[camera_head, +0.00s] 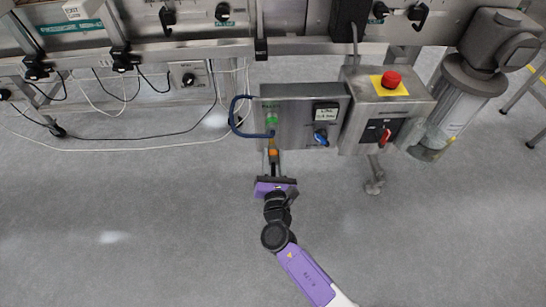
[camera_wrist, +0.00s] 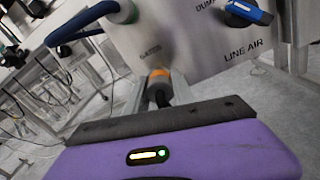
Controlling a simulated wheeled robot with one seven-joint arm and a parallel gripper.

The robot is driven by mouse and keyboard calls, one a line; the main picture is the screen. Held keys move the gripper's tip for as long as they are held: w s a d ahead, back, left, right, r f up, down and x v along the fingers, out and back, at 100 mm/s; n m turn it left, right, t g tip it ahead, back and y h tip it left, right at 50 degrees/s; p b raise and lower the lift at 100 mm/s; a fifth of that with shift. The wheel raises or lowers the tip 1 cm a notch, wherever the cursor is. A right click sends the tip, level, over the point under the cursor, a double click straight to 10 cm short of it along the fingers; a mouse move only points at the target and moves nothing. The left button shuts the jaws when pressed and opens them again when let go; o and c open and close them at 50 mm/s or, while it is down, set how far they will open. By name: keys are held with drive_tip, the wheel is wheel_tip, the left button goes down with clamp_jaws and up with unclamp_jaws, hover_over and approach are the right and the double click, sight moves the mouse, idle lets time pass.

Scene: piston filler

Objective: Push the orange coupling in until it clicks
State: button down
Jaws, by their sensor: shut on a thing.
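The orange coupling (camera_head: 273,153) is below the grey metal control box (camera_head: 290,118) in the head view. In the wrist view the orange coupling (camera_wrist: 158,76) has a dark rear part and points at the face of the box (camera_wrist: 180,40), below the box's blue hose fitting. My gripper (camera_head: 272,158) reaches up from below and is shut on the coupling, with a finger on each side of it in the wrist view (camera_wrist: 162,88). The coupling's front end is close to the panel; I cannot tell how far in it sits.
A blue hose (camera_head: 235,115) loops at the box's left side. A blue knob (camera_head: 321,136) is on the box's front. A second box with a red emergency button (camera_head: 391,79) and a red switch adjoins it on the right. The grey floor (camera_head: 130,220) in front is clear.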

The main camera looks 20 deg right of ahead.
sight(273, 163)
drive_tip(key=b+x, duration=0.1)
drive_tip(key=x, duration=0.2)
drive_tip(key=shift+w+d+f+b, duration=0.1)
drive_tip(key=shift+w+b, duration=0.05)
drive_tip(key=shift+b, duration=0.2)
drive_tip(key=c, duration=1.1)
unclamp_jaws()
drive_tip(key=shift+o, duration=0.2)
drive_tip(key=p+v, duration=0.2)
drive_tip(key=v, duration=0.5)
drive_tip(key=shift+s, duration=0.35)
